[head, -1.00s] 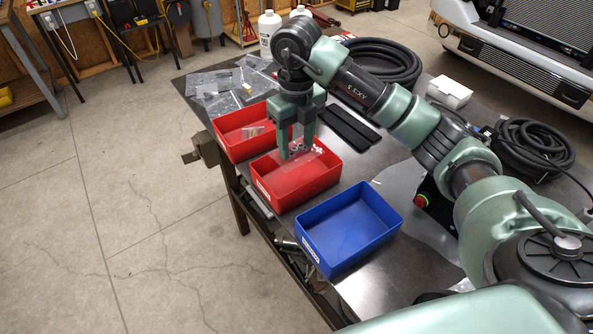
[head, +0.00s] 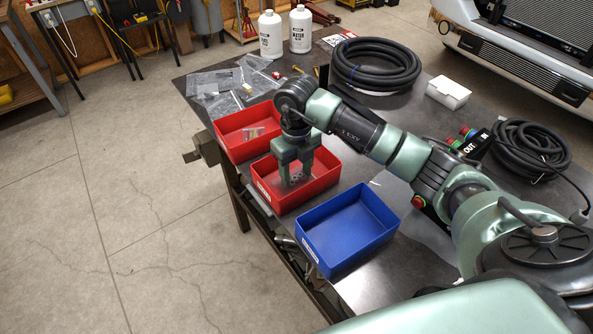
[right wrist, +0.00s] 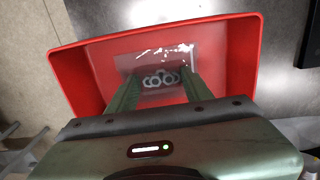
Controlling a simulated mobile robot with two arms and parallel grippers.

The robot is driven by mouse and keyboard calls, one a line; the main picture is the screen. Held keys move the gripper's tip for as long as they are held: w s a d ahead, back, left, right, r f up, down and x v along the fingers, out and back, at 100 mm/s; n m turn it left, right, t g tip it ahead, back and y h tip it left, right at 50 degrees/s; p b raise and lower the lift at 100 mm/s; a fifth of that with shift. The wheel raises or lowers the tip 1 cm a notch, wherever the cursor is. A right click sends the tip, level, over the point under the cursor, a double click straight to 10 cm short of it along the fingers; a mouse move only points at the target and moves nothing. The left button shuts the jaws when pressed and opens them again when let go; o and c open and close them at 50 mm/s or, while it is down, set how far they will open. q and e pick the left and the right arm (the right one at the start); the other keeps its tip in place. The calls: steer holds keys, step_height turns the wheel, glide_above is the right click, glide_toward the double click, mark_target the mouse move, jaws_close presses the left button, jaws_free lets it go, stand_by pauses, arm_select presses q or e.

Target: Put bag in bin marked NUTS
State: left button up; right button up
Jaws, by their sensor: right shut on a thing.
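My right gripper (head: 296,181) reaches down into the middle red bin (head: 325,183) in the head view. It is shut on a clear bag of nuts (right wrist: 160,60), which shows between the fingers in the right wrist view with several hex nuts (right wrist: 161,79) in it. The bag is inside the bin's walls, low near the floor; I cannot tell whether it touches the floor. The bin's front label is too small to read. My left gripper is not in view.
Another red bin (head: 228,147) with a small bag in it stands behind, and an empty blue bin (head: 345,228) stands in front. More clear bags (head: 215,85) lie at the back left of the table. Two white bottles (head: 270,33) and coiled hoses (head: 376,62) stand farther back.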

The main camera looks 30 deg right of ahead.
mark_target(296, 174)
steer(key=o, duration=1.4)
steer(key=shift+f, duration=0.1)
steer(key=shift+r, duration=0.4)
step_height(296, 174, up, 12)
steer(key=shift+f+b, duration=0.2)
steer(key=shift+b, duration=1)
